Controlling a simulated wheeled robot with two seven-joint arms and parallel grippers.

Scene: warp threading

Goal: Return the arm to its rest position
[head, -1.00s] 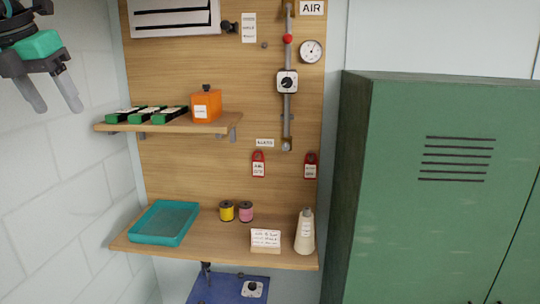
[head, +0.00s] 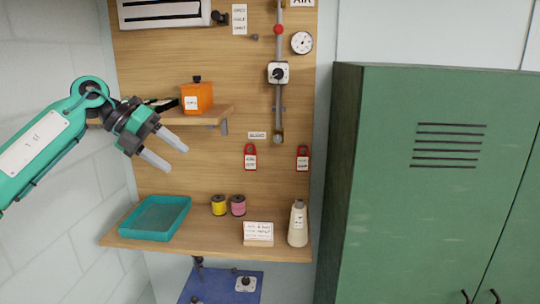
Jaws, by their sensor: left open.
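My left gripper (head: 166,152) is open and empty. It hangs in the air in front of the wooden board, with its two pale fingers spread and pointing right and down. My teal left arm (head: 45,140) comes in from the left edge and hides part of the upper shelf and most of the dark items on it. The gripper is above the teal tray (head: 155,218) on the lower shelf and left of the orange box (head: 197,98). My right gripper is out of view.
The lower shelf (head: 205,246) holds a yellow spool (head: 218,205), a pink spool (head: 238,205), a card (head: 258,232) and a cream cone (head: 298,225). A green locker (head: 420,220) stands right. Red tags (head: 250,157) hang on the board. A blue panel (head: 222,288) is below.

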